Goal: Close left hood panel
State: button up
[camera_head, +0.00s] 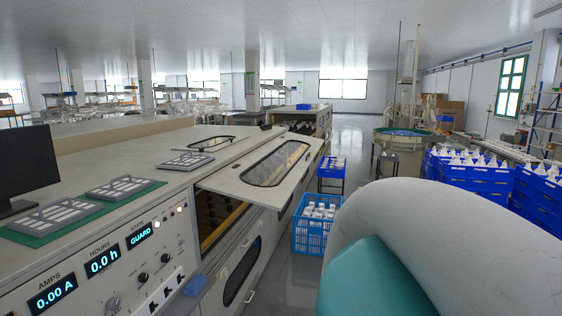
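A pale hood panel with a long oval window (283,160) stands open on the machine, sticking out past its side. Beneath its near edge, a gap shows the machine's yellowish interior (220,222). Another oval window (211,143) lies in the machine top farther left, and its surface looks flat. I cannot tell from this view which panel is the left one. A large white and teal link of my arm fills the lower right. My gripper is not in view, so its contact with any panel cannot be seen.
The machine front (100,278) has displays reading 0.00 A, 0.0 h and GUARD. Grated plates (124,187) lie on its top beside a dark monitor (25,165). Blue crates of white bottles (317,232) stand on the floor by the machine, with more at right (462,190).

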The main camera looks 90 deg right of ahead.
aim_at(229, 181)
jog(key=z, duration=2.5)
jog(key=i+l, duration=0.7)
